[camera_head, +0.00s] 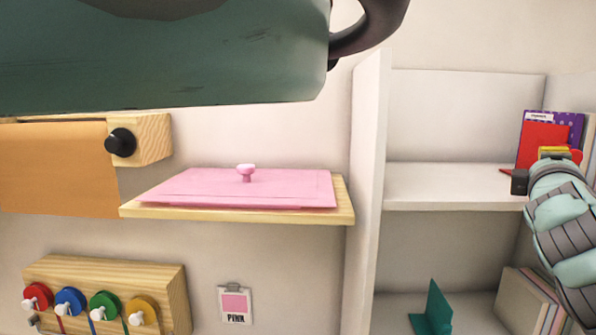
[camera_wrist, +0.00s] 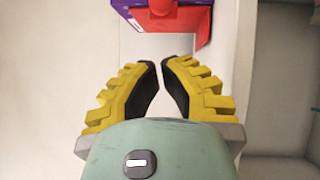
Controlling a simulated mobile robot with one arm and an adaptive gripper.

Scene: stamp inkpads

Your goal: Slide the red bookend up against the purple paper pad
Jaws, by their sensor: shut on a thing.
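The red bookend (camera_head: 538,141) stands on the upper shelf at the right; its red plate also shows at the top of the wrist view (camera_wrist: 187,30). The purple paper pad (camera_head: 574,122) is upright behind it, and a purple corner with a pale edge shows at the top of the wrist view (camera_wrist: 126,4). I cannot tell whether bookend and pad touch. My gripper (camera_head: 553,153) is at the bookend, its yellow fingers nearly together (camera_wrist: 160,64).
The shelf (camera_head: 440,183) is clear left of the bookend. A white upright panel (camera_head: 366,180) bounds it. Below are a teal bookend (camera_head: 436,307) and several books (camera_head: 525,300). A pink-lidded board (camera_head: 240,188) is at the left.

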